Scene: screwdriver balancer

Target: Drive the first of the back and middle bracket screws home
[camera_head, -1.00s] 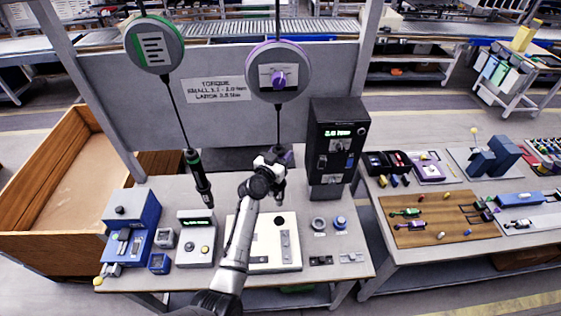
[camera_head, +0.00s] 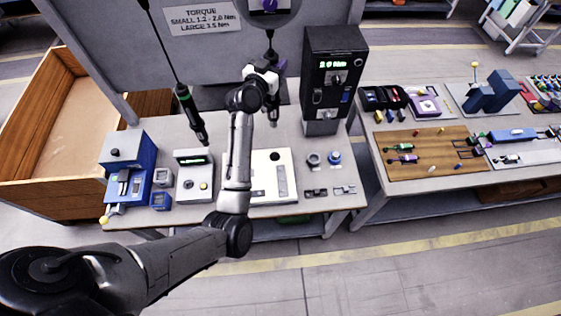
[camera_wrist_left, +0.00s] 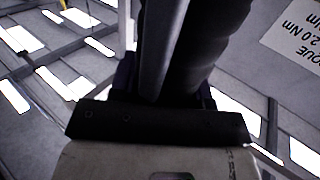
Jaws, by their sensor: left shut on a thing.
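My left gripper (camera_head: 265,84) is shut on a dark hanging screwdriver with purple marking (camera_head: 270,50), whose lower end points down behind the white fixture plate (camera_head: 258,160). In the left wrist view the screwdriver's dark body (camera_wrist_left: 195,50) stands between the fingers and fills the middle. The driver is above the table, apart from the plate. A grey bracket strip (camera_head: 281,182) lies on the plate. Individual screws are too small to make out. My right gripper is not in view.
A green-ringed screwdriver (camera_head: 190,112) hangs to the left. A black cabinet with a green display (camera_head: 330,75) stands to the right. A small display unit (camera_head: 193,175) and a blue device (camera_head: 128,170) stand left of the plate. Small round cups (camera_head: 314,160) sit right of it.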

